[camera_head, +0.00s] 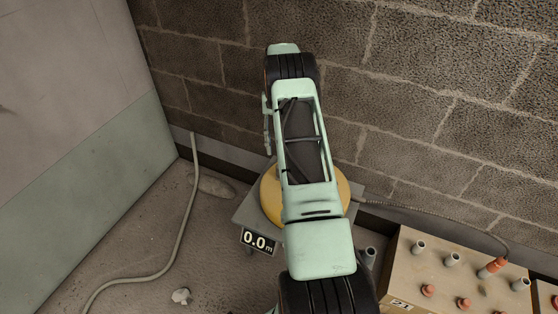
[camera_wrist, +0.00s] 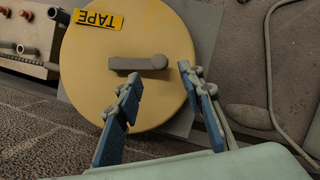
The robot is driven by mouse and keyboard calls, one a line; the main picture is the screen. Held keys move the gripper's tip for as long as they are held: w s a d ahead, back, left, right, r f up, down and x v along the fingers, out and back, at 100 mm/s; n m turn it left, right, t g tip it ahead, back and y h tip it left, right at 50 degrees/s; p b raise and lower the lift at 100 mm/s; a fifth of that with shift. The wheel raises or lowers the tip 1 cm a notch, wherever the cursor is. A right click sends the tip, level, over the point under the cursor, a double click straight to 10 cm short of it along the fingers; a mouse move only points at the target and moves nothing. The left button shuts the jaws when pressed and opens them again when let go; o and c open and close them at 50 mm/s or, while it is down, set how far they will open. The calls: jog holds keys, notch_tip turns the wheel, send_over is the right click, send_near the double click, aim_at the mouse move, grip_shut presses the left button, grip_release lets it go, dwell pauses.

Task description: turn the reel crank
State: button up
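The reel is a round yellow disc (camera_wrist: 100,65) with a "TAPE" label, seen face-on in the wrist view. In the head view the reel (camera_head: 270,195) is mostly hidden behind my arm. Its crank is a short grey-brown bar (camera_wrist: 125,63) with a round knob (camera_wrist: 159,61) at its right end, near the disc's middle. My gripper (camera_wrist: 158,78) shows in the wrist view with two blue-padded fingers spread apart, empty. The knob appears between and just beyond the fingertips; I cannot tell the exact gap. The gripper is hidden in the head view.
A display (camera_head: 257,242) reading "0.0 m" sits at the front of the grey stand (camera_head: 247,208). A box with several pipe stubs (camera_head: 405,250) stands at the right. A block wall (camera_head: 430,110) is behind. A hose (camera_head: 190,215) lies on the floor at the left.

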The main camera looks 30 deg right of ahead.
jog(key=shift+v, duration=1.95)
